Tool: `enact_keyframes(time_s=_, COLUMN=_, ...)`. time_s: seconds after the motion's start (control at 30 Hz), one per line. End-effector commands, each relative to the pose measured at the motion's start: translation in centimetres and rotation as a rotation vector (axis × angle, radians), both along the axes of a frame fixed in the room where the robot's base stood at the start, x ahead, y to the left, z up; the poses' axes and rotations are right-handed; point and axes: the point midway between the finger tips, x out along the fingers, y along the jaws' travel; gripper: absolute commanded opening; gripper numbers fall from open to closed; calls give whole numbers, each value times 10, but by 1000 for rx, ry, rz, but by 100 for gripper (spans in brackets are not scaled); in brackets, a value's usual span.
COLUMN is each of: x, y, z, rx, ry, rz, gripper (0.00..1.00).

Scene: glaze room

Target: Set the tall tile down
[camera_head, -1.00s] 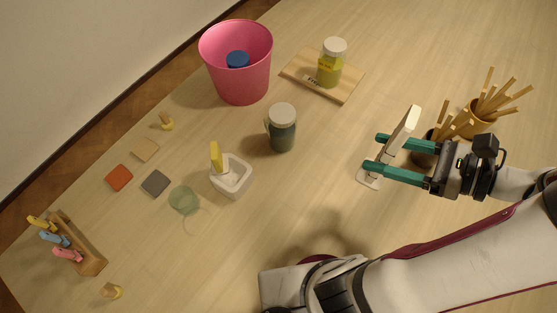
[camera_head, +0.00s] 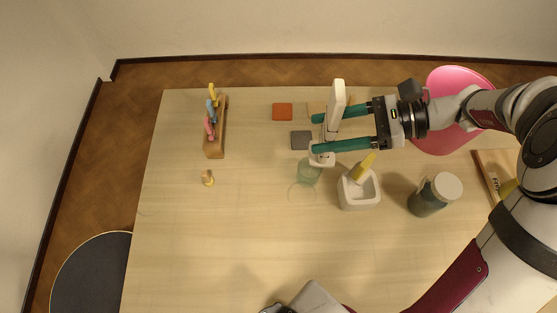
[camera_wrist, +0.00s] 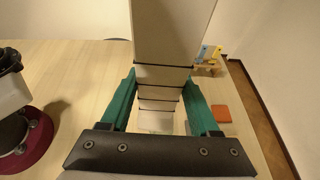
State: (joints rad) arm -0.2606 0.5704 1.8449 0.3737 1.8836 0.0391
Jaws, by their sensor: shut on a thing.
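The tall tile (camera_head: 338,97) is a long white slab with a small white foot (camera_head: 322,159) at its lower end. My gripper (camera_head: 318,133) has its green fingers on either side of it and is shut on it. In the wrist view the tile (camera_wrist: 173,35) stands long between the fingers, with several dark lines across its face. It looks upright or slightly tilted. I cannot tell whether its foot touches the table (camera_head: 230,230) or hangs above it.
An orange tile (camera_head: 282,111) and a grey tile (camera_head: 301,140) lie to its left. A green clear disc (camera_head: 307,174) and a white mortar (camera_head: 358,192) are near its foot. A jar (camera_head: 434,195) and pink bucket (camera_head: 455,77) stand right. A peg rack (camera_head: 217,140) is left. The front left is clear.

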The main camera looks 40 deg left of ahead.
Motion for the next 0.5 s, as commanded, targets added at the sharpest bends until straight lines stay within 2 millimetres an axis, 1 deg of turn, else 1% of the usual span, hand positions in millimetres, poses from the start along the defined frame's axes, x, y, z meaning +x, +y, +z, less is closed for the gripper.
enact_keyframes(time_s=0.03, x=-6, y=9, z=0, rx=1, ry=0, rz=29, gripper=0)
enact_keyframes(time_s=0.13, x=-17, y=23, z=0, rx=3, ry=0, rz=77, gripper=0)
enact_keyframes(time_s=0.33, x=-16, y=22, z=-34, rx=1, ry=5, rz=70, gripper=0)
enact_keyframes(time_s=0.47, x=-16, y=23, z=-48, rx=2, ry=2, rz=70, gripper=0)
enact_keyframes(time_s=0.5, x=-19, y=26, z=-52, rx=2, ry=3, rz=72, gripper=0)
